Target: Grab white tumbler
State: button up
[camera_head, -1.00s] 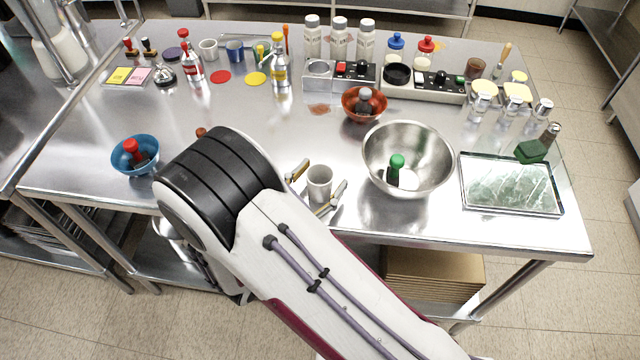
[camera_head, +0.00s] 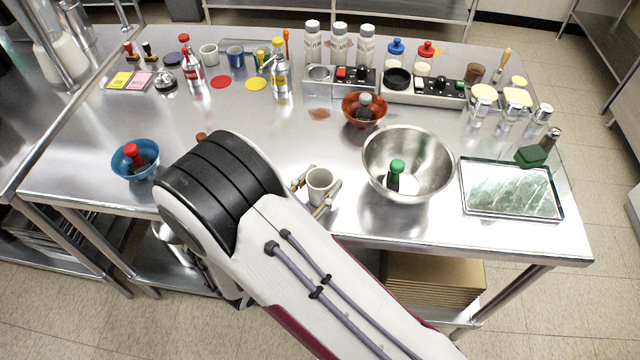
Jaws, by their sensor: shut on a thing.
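The white tumbler (camera_head: 319,184) stands upright near the front edge of the steel table, between the arm and the large steel bowl. My gripper (camera_head: 318,188) has one finger on each side of the tumbler and is shut on it. My arm hides the gripper's body and part of the table around it. From this view I cannot tell whether the tumbler's base still touches the table.
The large steel bowl (camera_head: 408,163) with a green-topped bottle stands close on the right. A glass tray (camera_head: 511,188) lies farther right. A red-brown bowl (camera_head: 364,111) stands behind, and a blue bowl (camera_head: 135,158) at left. The middle of the table is mostly clear.

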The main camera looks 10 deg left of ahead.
notch_tip(320, 180, up, 10)
jog(key=shift+f, duration=0.2)
dwell(0.6)
